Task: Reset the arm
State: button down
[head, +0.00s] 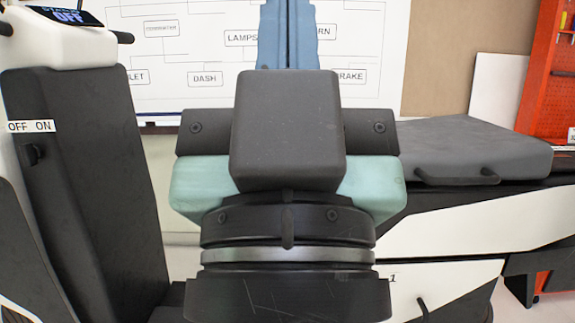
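My arm (286,130) fills the middle of the head view, with dark and pale green links above a round dark joint with a grey ring. A blue part with a dark strip (287,40) rises behind the dark block and runs out of the top of the picture. My gripper is not in view, so I cannot see whether it is open or holds anything.
A dark padded seat or lid with a handle (457,176) is at right. Behind are a whiteboard diagram (180,60) and an orange-red rack (550,80).

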notch_tip(320, 180, up, 34)
jog(key=p, duration=3.1)
jog(key=shift+f+p, duration=0.2)
jog(key=shift+p, duration=0.1)
